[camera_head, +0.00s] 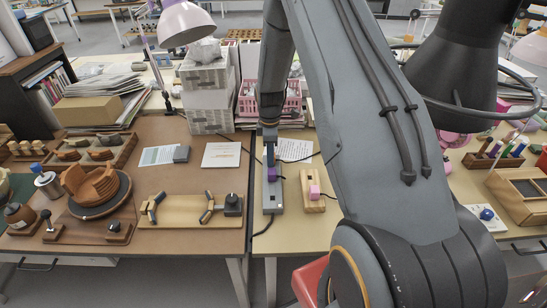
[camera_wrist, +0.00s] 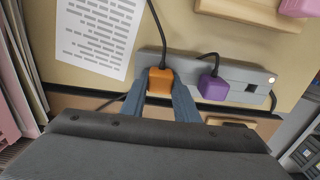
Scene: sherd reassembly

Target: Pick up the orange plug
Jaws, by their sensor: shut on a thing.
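The orange plug (camera_wrist: 160,79) is between the two fingers of my gripper (camera_wrist: 161,92) in the wrist view, with a dark cord running up from it. My gripper is shut on it. The plug is over the left part of the grey power strip (camera_wrist: 222,72); I cannot tell whether it is seated or raised. A purple plug (camera_wrist: 213,87) is on the strip to its right, apart from my gripper. In the head view, my gripper (camera_head: 269,152) is at the far end of the strip (camera_head: 272,202), beyond the purple plug (camera_head: 272,173). The orange plug is not clearly visible there.
A wooden block with a pink piece (camera_head: 315,191) stands right of the strip. A printed sheet (camera_wrist: 98,35) lies close by. A pink basket (camera_head: 290,98) and white stacked boxes (camera_head: 206,95) stand behind. A wooden board with dark-tipped pieces (camera_head: 188,212) lies to the left.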

